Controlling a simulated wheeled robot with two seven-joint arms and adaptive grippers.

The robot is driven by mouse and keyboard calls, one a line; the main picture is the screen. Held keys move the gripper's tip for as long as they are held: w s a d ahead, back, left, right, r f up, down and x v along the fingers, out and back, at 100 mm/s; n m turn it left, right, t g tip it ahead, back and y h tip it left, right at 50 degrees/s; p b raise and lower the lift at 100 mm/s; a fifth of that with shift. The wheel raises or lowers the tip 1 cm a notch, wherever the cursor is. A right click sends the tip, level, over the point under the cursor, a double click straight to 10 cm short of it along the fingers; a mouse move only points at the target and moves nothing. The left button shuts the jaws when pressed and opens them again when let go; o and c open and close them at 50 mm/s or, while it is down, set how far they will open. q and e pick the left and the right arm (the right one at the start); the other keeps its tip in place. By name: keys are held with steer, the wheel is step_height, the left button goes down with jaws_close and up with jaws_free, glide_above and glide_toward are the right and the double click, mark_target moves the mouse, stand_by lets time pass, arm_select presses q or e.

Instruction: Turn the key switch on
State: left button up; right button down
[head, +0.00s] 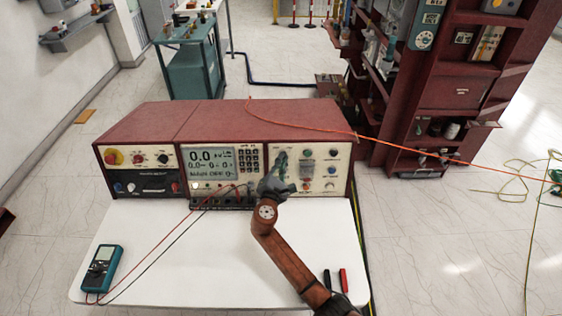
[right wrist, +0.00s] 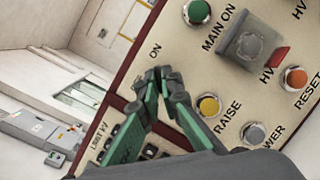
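The red-cased test console (head: 237,120) stands at the back of the white table, its cream panel facing me. My right gripper (head: 281,163) is at the right section of that panel. In the right wrist view, the dark fingertips of my right gripper (right wrist: 160,76) come together just below the printed "ON" label. They appear shut on the key switch, which they hide almost wholly, so its turn angle cannot be read. The console display (head: 211,161) is lit and shows 0.0. My left gripper is not in view.
A multimeter (head: 102,268) with red and black leads lies at the table's left. Red and black clips (head: 336,281) lie at front right.

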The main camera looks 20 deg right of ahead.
steer(key=shift+a, duration=0.1)
stand_by(0.4)
steer(key=c, duration=2.2)
jaws_free()
steer(key=shift+o, duration=0.2)
steer(key=v, duration=1.2)
